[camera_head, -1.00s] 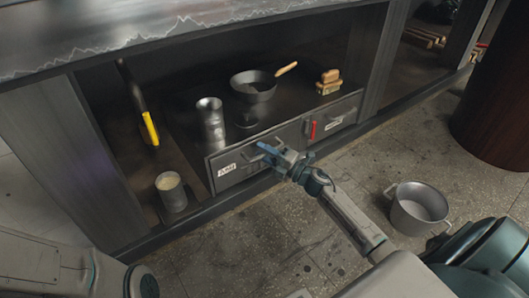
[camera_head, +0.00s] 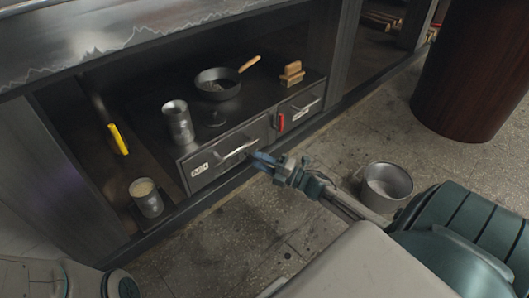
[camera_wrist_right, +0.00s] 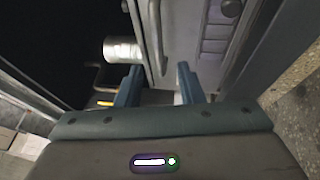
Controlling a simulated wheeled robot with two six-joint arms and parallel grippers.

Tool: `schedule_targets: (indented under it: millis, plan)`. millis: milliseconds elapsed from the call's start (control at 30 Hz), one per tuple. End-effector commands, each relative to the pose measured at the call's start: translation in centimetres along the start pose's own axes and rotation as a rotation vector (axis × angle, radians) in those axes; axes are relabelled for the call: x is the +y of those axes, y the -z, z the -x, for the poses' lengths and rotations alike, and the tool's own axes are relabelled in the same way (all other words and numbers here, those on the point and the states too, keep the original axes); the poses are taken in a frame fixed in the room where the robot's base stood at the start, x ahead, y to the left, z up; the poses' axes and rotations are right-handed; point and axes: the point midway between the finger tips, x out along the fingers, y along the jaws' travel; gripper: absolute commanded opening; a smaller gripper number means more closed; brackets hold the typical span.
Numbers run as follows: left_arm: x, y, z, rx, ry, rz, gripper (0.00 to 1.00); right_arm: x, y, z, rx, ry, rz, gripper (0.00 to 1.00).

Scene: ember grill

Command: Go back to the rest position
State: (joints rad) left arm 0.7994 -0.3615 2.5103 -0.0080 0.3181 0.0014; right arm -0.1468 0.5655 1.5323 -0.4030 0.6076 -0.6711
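My right gripper (camera_head: 258,161) is in front of the grill's labelled ash drawer (camera_head: 205,170), close to the right end of its handle (camera_head: 238,152). In the right wrist view, its two blue fingers (camera_wrist_right: 160,86) are spread apart with nothing held between them. The drawer handle shows just beyond the fingers in that view (camera_wrist_right: 155,40); I cannot tell whether they touch it. The drawer looks shut. My left gripper is out of view; only part of my left arm shows at the bottom left.
A pan (camera_head: 217,84), a metal canister (camera_head: 178,122) and wooden blocks (camera_head: 291,74) stand on the drawer unit. A cup (camera_head: 146,197) and a yellow-handled tool (camera_head: 118,139) are at left. A pot (camera_head: 386,182) stands on the floor near my right arm, by a dark red column (camera_head: 474,75).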

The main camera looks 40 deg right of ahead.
Motion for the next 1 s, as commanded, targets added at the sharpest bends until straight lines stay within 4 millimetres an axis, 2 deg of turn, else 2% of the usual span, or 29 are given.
schedule_targets:
  millis: [200,767,867,967,1000]
  plan:
    - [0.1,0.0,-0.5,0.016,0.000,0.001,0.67,0.0,0.0,1.5,-0.001,-0.001,-0.001,0.34]
    - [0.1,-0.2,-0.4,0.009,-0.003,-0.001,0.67,0.2,0.1,1.3,0.000,-0.006,-0.004,0.34]
    - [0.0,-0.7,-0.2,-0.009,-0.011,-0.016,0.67,2.1,1.2,0.4,0.009,-0.047,-0.039,0.34]
    - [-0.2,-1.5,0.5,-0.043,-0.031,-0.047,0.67,6.4,3.7,-1.6,0.033,-0.142,-0.125,0.34]
    - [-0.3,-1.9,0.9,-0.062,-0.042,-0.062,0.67,8.8,5.0,-2.5,0.047,-0.194,-0.170,0.34]
